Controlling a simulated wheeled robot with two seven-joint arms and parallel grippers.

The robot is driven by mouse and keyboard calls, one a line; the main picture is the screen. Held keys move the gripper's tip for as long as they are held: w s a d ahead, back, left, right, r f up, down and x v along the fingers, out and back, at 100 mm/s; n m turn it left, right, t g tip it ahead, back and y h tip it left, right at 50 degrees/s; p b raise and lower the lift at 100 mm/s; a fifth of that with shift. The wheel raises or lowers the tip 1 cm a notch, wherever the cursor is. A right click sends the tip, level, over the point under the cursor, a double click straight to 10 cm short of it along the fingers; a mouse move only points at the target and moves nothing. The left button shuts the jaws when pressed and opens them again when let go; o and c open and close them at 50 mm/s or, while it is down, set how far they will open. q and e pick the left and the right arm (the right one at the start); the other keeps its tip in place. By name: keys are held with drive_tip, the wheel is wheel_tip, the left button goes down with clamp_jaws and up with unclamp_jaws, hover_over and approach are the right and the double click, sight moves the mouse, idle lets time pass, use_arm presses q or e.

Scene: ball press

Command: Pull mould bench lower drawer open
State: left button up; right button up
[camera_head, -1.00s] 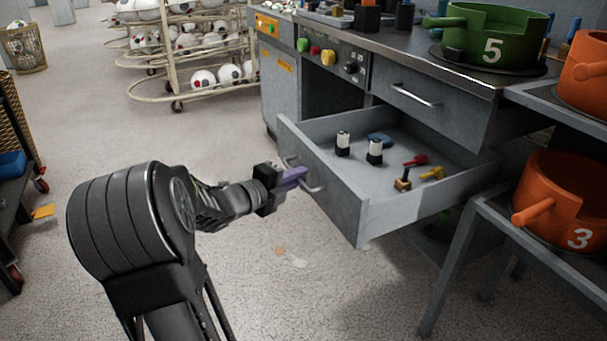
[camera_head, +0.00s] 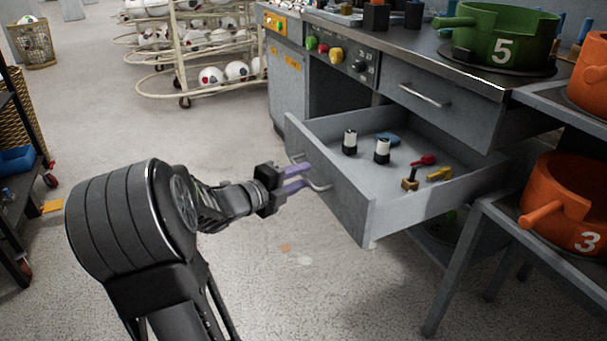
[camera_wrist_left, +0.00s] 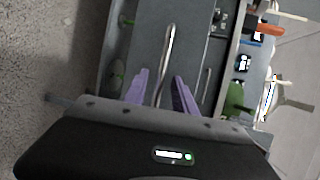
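The lower drawer (camera_head: 341,192) of the grey mould bench (camera_head: 402,60) stands pulled well out. Its bar handle (camera_head: 318,186) is on the front panel, and it also shows in the left wrist view (camera_wrist_left: 168,62). My left gripper (camera_head: 302,178) is at the handle with its purple fingers spread apart. In the left wrist view the fingers (camera_wrist_left: 160,85) stand one on each side of the handle's lower end, with gaps visible. The upper drawer (camera_head: 436,98) is shut. My right gripper does not show.
Inside the open drawer lie white-and-black cylinders (camera_head: 382,150), a red tool (camera_head: 424,160) and a yellow one (camera_head: 440,174). A side stand with orange moulds (camera_head: 560,210) is close on the right. The floor (camera_head: 240,130) left of the drawer is clear.

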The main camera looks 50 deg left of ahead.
use_arm(q)
drive_tip(key=p+v, duration=0.1)
drive_tip(key=v, duration=0.5)
idle(0.5)
